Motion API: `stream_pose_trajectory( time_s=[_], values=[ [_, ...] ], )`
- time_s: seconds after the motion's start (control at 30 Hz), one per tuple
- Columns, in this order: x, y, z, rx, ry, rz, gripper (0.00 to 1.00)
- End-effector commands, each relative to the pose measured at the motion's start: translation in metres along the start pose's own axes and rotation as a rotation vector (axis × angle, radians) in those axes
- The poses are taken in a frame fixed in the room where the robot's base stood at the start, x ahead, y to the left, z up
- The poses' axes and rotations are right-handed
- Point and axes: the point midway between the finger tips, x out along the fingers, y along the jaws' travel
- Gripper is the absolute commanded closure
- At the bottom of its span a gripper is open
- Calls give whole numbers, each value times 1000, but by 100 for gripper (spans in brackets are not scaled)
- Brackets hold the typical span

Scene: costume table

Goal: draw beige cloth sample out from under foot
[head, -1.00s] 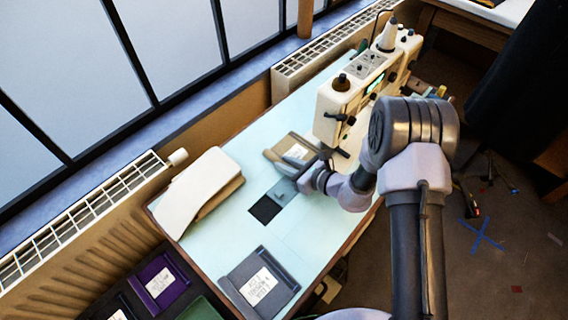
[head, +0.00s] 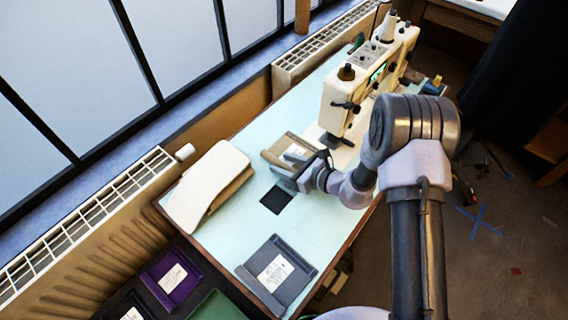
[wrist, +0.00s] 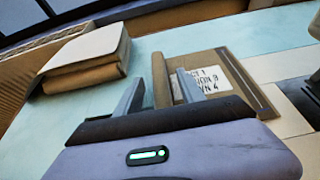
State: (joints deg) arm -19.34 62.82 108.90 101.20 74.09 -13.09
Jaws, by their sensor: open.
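The cream sewing machine (head: 372,82) stands on the pale table, with a dark part, perhaps its foot area (head: 329,141), low at its near left end. A pale beige flat piece (wrist: 282,66) lies at the right in the wrist view; I cannot tell whether it is the cloth sample or the machine's bed. My gripper (head: 284,176) is open and appears empty, left of the machine. Its two grey fingers (wrist: 158,88) are spread near a brown labelled tray (wrist: 224,66), also in the head view (head: 272,157). The contact under the foot is not clear.
A pale padded board on a tan base (head: 212,180) lies left of my gripper. A black square (head: 276,200) lies flat nearby. A grey labelled tray (head: 298,262) is at the table's near end. Clear tabletop lies between. A purple tray (head: 171,280) sits below the table's left edge.

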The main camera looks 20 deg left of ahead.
Motion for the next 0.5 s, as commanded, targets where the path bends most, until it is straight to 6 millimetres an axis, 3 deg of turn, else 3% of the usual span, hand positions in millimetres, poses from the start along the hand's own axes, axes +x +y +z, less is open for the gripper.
stream_pose_trajectory(
  time_s=[0.3, 0.5],
  values=[
    [-4, 0, 1, 1, 0, 0, 54],
    [-43, -1, 4, 3, 0, -3, 54]
  ],
)
